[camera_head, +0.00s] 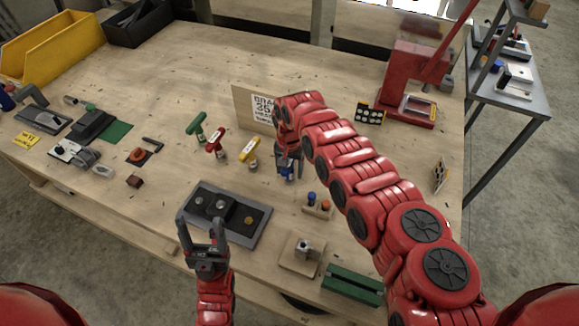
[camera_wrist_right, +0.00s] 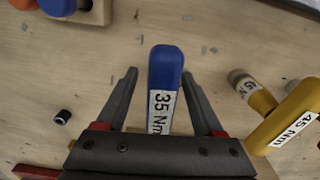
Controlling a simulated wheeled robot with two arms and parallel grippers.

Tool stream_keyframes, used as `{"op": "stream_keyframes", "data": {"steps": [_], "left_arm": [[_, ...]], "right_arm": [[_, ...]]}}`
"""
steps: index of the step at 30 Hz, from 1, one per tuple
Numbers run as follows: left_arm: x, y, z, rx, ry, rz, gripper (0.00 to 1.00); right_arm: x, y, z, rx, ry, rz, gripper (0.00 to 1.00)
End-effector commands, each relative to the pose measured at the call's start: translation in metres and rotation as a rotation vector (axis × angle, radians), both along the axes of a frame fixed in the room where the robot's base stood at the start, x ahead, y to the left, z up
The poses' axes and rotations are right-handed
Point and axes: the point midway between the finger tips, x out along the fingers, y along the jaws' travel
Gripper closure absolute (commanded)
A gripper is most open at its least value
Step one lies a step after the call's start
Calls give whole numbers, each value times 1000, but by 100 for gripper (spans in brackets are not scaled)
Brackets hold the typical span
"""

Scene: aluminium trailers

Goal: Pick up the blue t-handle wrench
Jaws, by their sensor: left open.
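The blue t-handle wrench (camera_wrist_right: 166,70), labelled 35 Nm, lies between the fingers of my right gripper (camera_wrist_right: 160,74) in the right wrist view. A gap shows on each side of it, so the gripper is open around it. In the head view the right gripper (camera_head: 288,163) is low over the table and largely covers the blue wrench (camera_head: 286,174). The wrench's shaft is hidden. My left gripper (camera_head: 203,220) is open and empty at the front edge of a grey tray.
Yellow (camera_head: 250,148), red (camera_head: 215,138) and green (camera_head: 196,124) t-handle wrenches stand left of the right gripper. A sign board (camera_head: 242,106) stands behind. A wooden block with blue and orange knobs (camera_head: 318,208) is close in front. The grey tray (camera_head: 262,212) is front left.

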Motion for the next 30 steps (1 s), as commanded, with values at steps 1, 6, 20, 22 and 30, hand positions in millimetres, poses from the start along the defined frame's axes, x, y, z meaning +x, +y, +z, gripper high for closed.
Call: {"op": "stream_keyframes", "data": {"steps": [1, 6, 20, 22, 30], "left_arm": [[0, 0, 0, 0, 0, 0, 34], [0, 0, 0, 0, 0, 0, 34], [0, 0, 0, 0, 0, 0, 34], [0, 0, 0, 0, 0, 0, 34], [0, 0, 0, 0, 0, 0, 34]], "right_arm": [[0, 0, 0, 0, 0, 0, 42], [0, 0, 0, 0, 0, 0, 73], [0, 0, 0, 0, 0, 0, 100], [0, 0, 0, 0, 0, 0, 100], [0, 0, 0, 0, 0, 0, 100]]}}
